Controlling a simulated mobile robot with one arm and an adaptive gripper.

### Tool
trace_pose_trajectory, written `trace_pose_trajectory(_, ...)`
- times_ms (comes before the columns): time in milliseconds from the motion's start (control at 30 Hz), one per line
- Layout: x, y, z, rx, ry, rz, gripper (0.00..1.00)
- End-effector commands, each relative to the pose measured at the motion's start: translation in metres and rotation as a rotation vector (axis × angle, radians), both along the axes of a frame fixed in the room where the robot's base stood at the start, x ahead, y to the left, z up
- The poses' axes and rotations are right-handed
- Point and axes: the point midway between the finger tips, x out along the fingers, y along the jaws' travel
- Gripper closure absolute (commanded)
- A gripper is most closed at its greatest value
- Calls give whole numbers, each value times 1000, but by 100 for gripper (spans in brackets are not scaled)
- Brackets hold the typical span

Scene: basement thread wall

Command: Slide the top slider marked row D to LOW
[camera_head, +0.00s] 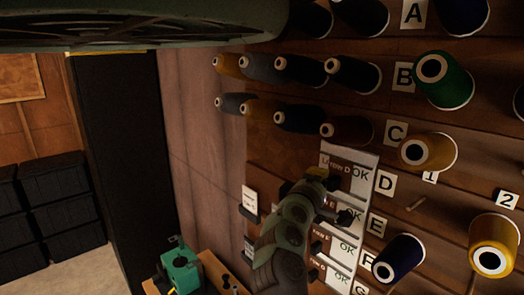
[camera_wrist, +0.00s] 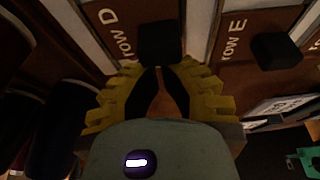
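The row D slider has a black block knob (camera_wrist: 160,42) on a brown strip lettered "row D" in the wrist view. In the head view its panel (camera_head: 336,164) reads "row D" beside a white OK label, next to the D tag. My gripper (camera_head: 320,174) is at this panel and hides the knob there. In the wrist view my gripper (camera_wrist: 160,72) has its yellow fingers apart with a gap between them. The fingertips lie at the near edge of the row D knob. I cannot tell whether they touch it.
The row E slider knob (camera_wrist: 277,50) is close on the right in the wrist view. Several thread spools, such as a green one (camera_head: 442,80), stick out from the wooden wall. A wooden peg (camera_head: 416,203) projects nearby. A green machine (camera_head: 181,270) stands on a table below.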

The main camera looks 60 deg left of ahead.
Motion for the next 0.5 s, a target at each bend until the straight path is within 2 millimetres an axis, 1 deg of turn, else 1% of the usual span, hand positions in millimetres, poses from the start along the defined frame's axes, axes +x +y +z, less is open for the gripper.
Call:
trace_pose_trajectory(33,0,-8,2,-4,1,-1,100)
trace_pose_trajectory(100,1,-18,3,-3,2,-1,100)
trace_pose_trajectory(233,2,-32,2,-4,0,2,100)
trace_pose_trajectory(333,3,-38,2,-1,-3,4,100)
trace_pose_trajectory(500,3,-41,1,-1,-4,2,100)
